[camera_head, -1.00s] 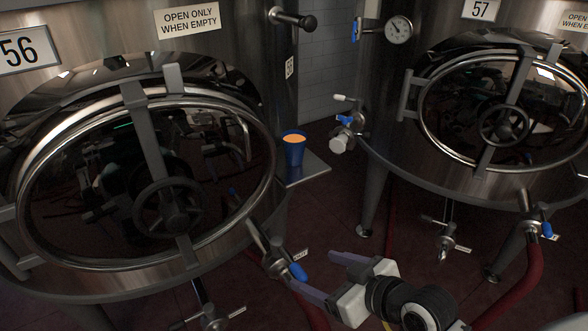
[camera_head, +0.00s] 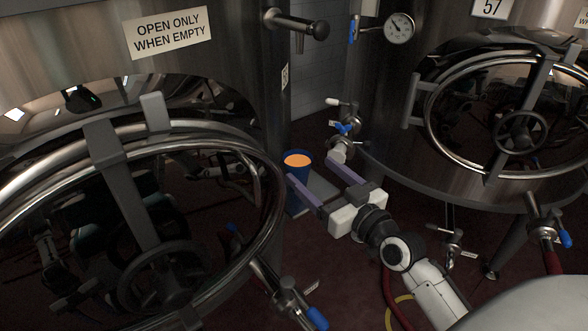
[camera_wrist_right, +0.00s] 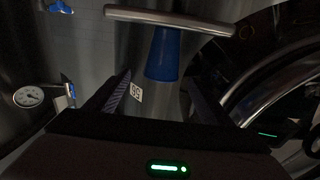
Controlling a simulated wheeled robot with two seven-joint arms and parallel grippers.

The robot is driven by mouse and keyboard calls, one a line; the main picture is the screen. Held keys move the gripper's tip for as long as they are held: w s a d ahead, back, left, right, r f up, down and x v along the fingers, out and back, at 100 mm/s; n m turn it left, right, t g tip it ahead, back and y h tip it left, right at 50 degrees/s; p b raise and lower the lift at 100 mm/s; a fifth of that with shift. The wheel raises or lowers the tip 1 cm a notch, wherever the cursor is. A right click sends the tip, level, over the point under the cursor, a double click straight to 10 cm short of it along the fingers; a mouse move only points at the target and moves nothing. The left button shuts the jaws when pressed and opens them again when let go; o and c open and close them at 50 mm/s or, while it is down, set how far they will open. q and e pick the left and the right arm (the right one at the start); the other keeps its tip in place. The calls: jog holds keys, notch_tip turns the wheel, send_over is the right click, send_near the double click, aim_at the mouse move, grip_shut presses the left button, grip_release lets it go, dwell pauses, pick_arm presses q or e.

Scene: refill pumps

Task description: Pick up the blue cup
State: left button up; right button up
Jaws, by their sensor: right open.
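The blue cup (camera_head: 297,178) stands upright on a small grey shelf (camera_head: 323,190) beside the left tank, with an orange surface inside its rim. My right gripper (camera_head: 310,168) is open and empty, reaching in from the lower right; one finger overlaps the cup's lower front and the other is to its right. In the right wrist view, which is upside down, the cup (camera_wrist_right: 163,55) appears ahead in the gap between the two fingers (camera_wrist_right: 158,75). I cannot tell whether a finger touches it. My left gripper is not in view.
The left tank's round hatch (camera_head: 125,215) is close to the cup's left. A black-handled tap (camera_head: 298,23) juts out above. A valve with a blue handle (camera_head: 345,128) on the right tank is near the right finger. A gauge (camera_head: 399,28) is higher up.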

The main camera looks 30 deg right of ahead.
aim_at(291, 154)
jog(key=shift+w+a+f, duration=0.1)
jog(key=shift+w+f, duration=0.05)
jog(key=shift+w, duration=3.3)
jog(key=c, duration=1.3)
